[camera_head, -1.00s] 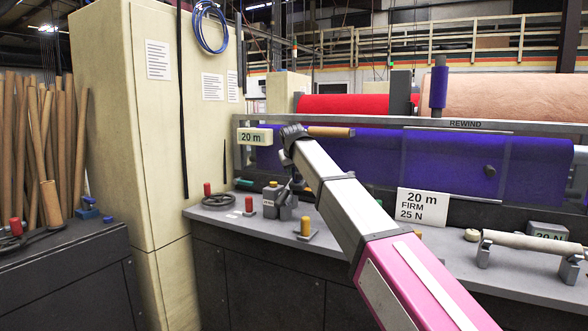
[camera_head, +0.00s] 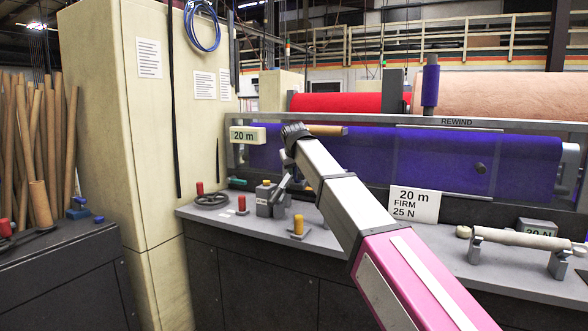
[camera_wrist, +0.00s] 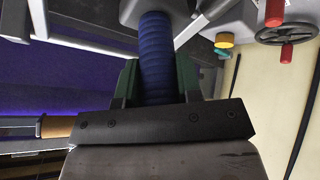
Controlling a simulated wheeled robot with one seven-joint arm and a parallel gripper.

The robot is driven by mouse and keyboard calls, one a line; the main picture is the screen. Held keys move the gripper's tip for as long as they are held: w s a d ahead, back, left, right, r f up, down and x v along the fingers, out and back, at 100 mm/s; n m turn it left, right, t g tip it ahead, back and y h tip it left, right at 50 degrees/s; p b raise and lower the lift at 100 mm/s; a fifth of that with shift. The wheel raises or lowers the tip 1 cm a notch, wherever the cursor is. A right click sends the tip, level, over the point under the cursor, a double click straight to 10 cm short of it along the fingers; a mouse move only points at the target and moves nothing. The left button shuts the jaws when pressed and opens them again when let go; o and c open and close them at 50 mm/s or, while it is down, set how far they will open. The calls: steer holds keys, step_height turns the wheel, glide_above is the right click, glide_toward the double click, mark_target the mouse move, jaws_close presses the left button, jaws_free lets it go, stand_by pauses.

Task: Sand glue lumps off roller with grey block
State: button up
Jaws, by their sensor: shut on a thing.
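In the wrist view my gripper (camera_wrist: 158,82) is shut on a dark blue ribbed handle (camera_wrist: 157,50), one green-edged finger on each side. The handle runs up to a grey body (camera_wrist: 140,10), only partly in view. In the head view my gripper (camera_head: 282,190) is small, above the bench at centre left; its fingers and the held thing are hard to make out against the grey items there. A pale roller (camera_head: 520,239) lies across two grey stands on the bench at the far right, apart from my gripper. Lumps on it are too small to tell surely.
The grey bench (camera_head: 340,235) carries a red-knobbed handwheel (camera_head: 210,199), a yellow-topped knob (camera_head: 298,226) and a "20 m FIRM 25 N" sign (camera_head: 414,203). A blue felt roll (camera_head: 370,160) runs behind. A cream cabinet (camera_head: 150,120) stands left. Bench front between knob and roller looks clear.

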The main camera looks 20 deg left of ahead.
mark_target(303, 184)
steer(key=shift+d, duration=0.15)
steer(key=shift+s+d+f, duration=0.15)
steer(key=shift+d, duration=1.2)
steer(key=shift+a, duration=0.25)
steer(key=shift+d, duration=0.25)
steer(key=shift+s+r, duration=0.2)
steer(key=shift+r, duration=0.65)
